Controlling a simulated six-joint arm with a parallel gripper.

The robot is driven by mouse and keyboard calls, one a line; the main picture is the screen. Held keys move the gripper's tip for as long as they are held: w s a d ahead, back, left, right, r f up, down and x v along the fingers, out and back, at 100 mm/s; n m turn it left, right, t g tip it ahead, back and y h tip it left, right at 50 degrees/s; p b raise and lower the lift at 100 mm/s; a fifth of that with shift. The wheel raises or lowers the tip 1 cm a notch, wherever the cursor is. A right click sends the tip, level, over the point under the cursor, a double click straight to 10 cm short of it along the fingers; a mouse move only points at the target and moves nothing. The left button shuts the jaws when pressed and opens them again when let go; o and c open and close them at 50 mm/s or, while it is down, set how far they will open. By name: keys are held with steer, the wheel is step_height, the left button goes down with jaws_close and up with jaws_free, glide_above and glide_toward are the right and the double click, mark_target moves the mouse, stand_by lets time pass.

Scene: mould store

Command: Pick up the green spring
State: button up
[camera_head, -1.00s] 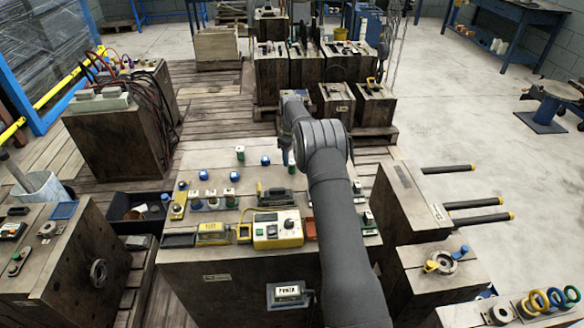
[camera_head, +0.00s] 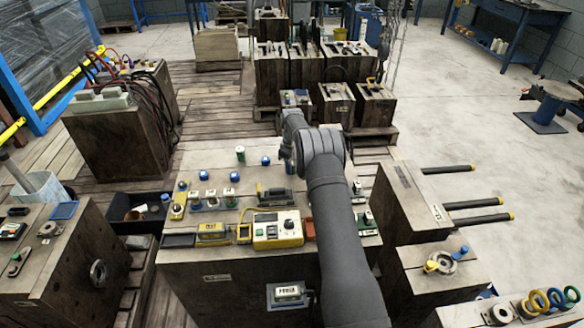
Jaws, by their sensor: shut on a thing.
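A small green cylinder with a pale top (camera_head: 240,154), which looks like the green spring, stands upright near the back edge of the middle wooden block (camera_head: 215,275). My gripper (camera_head: 289,168) is over the back part of this block, to the right of the green cylinder and apart from it. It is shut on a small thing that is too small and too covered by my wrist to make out.
Several blue pieces (camera_head: 235,176) stand near the green cylinder. A yellow box with a dial (camera_head: 278,230) and a dark clamp-like tool (camera_head: 273,197) are nearer the front. Dark bars with yellow ends (camera_head: 478,204) jut out at the right. Bare wood lies between the pieces.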

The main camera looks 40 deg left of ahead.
steer(key=shift+r, duration=0.1)
step_height(320, 180, up, 4)
steer(key=shift+w+d+r, duration=0.1)
steer(key=shift+d+r, duration=0.05)
steer(key=shift+r, duration=0.05)
steer(key=w+d+r, duration=0.3)
steer(key=d+r, duration=0.3)
steer(key=d, duration=0.5)
steer(key=shift+r, duration=0.2)
